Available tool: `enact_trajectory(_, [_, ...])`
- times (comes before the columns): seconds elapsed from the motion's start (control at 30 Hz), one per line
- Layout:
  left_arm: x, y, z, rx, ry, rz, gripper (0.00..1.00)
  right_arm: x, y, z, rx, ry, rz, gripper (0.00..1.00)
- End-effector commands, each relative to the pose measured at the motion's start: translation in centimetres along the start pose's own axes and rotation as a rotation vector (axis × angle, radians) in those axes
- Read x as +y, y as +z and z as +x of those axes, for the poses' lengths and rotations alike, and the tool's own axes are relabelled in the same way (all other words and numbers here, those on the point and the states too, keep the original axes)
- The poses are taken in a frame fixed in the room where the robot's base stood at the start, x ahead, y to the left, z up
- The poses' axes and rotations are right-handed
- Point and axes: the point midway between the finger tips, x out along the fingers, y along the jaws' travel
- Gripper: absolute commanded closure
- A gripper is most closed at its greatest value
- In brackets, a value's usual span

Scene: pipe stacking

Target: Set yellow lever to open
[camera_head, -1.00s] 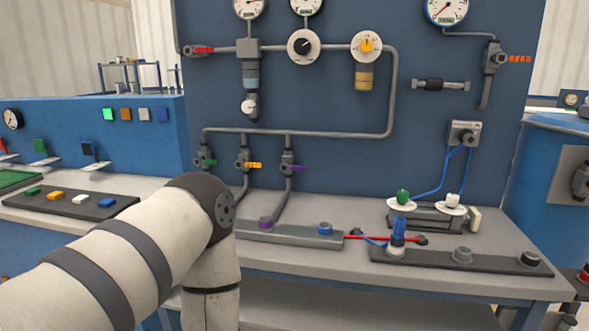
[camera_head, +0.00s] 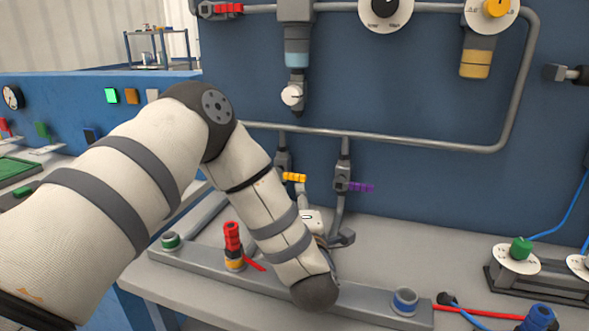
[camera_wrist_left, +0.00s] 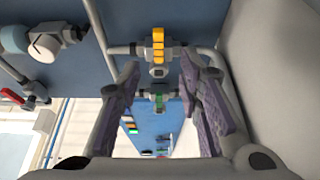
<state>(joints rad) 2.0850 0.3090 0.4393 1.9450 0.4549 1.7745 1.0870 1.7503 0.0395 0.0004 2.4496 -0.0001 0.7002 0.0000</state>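The yellow lever (camera_head: 294,177) juts out to the right from its valve (camera_head: 283,158) on the blue panel, crosswise to the vertical pipe. In the left wrist view the yellow lever (camera_wrist_left: 158,45) lies straight ahead, just beyond the fingertips. My left gripper (camera_wrist_left: 160,72) is open, with its two purple-grey fingers spread and nothing between them touching either one. In the head view my left gripper (camera_head: 325,228) is partly hidden behind my forearm, below and right of the lever. My right gripper is out of view.
A purple lever (camera_head: 361,187) is close on the right. A green lever (camera_wrist_left: 160,97) shows between the fingers in the wrist view. A red connector (camera_head: 232,240) stands on the grey rail (camera_head: 190,262) below. A horizontal pipe (camera_head: 400,140) runs above the levers.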

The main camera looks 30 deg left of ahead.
Motion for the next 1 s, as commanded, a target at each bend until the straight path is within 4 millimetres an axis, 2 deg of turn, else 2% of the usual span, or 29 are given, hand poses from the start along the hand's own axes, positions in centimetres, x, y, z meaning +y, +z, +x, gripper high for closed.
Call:
enact_trajectory(0.07, [0.0, -0.1, 1.1, 0.002, 0.002, -0.001, 0.68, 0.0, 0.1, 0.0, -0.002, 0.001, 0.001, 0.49])
enact_trajectory(0.4, [-0.2, -0.1, 9.3, 0.002, 0.0, 0.003, 0.68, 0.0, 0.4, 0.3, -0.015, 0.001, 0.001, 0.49])
enact_trajectory(0.5, [-0.4, 0.0, 10.8, 0.001, -0.002, 0.004, 0.68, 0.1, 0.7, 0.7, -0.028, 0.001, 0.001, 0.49])
enact_trajectory(0.63, [-0.2, 0.0, 11.8, -0.001, -0.001, 0.002, 0.68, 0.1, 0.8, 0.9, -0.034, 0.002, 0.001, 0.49])
enact_trajectory(0.87, [0.0, 0.0, 11.8, -0.001, 0.0, 0.001, 0.68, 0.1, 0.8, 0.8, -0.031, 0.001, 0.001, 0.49])
enact_trajectory(1.0, [0.0, 0.0, 11.8, -0.001, 0.001, 0.001, 0.97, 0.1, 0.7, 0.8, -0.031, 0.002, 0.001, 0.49])
